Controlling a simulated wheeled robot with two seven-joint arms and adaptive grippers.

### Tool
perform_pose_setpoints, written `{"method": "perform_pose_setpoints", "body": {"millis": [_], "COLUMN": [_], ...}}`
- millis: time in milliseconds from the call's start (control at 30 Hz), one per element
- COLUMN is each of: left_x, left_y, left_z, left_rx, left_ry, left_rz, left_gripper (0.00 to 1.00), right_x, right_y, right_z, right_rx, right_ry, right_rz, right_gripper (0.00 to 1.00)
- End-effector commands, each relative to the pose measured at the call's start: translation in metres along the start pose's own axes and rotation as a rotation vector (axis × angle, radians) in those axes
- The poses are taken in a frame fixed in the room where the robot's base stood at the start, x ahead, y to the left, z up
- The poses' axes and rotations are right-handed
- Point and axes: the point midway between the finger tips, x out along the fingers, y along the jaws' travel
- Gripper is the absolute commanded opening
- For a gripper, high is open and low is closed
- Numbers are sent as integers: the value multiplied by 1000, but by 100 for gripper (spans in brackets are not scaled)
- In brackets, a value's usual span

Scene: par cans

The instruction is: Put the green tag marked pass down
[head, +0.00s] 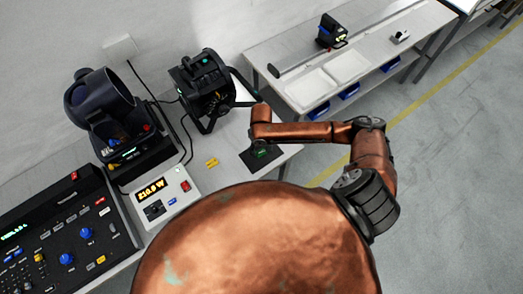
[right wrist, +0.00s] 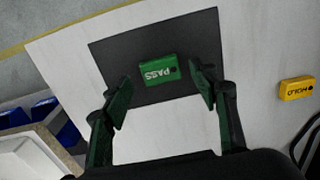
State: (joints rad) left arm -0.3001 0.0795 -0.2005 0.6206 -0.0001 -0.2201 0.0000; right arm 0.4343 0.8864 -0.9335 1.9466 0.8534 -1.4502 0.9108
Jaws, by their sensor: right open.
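The green tag (right wrist: 158,71) reads PASS, upside down in the right wrist view, and lies flat on a dark square mat (right wrist: 115,58). In the head view the dark mat (head: 249,161) is at the right end of the white bench, with green (head: 262,152) showing on it under my right arm's end. My right gripper (right wrist: 162,90) is open. Its green-sided fingers are spread, one on each side of the tag and apart from it, with nothing between them. The exact height above the mat is unclear. My left gripper is in neither view.
A yellow HOLD tag (right wrist: 297,88) lies on the bench beside the mat; it also shows in the head view (head: 212,163). A power meter (head: 160,197), a control console (head: 62,240) and stage lamps (head: 203,88) stand to the left. A second bench (head: 365,62) stands behind.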

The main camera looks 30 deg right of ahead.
Motion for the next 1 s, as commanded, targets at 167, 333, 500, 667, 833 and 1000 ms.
{"method": "perform_pose_setpoints", "body": {"millis": [167,333,500,667,833,1000], "left_x": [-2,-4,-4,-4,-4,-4], "left_y": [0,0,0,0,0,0], "left_z": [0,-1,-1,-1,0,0], "left_rx": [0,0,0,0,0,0], "left_ry": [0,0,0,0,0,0], "left_rz": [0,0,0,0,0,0], "left_gripper": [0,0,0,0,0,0], "right_x": [-41,-72,-91,-96,-96,-96], "right_y": [0,0,0,-1,-1,-1], "right_z": [-1,0,0,0,0,0], "right_rx": [-1,0,-1,-1,0,0], "right_ry": [3,2,1,-1,-1,-1], "right_rz": [-1,0,-1,-2,-2,-1], "right_gripper": [54,54,54,54,54,54]}}
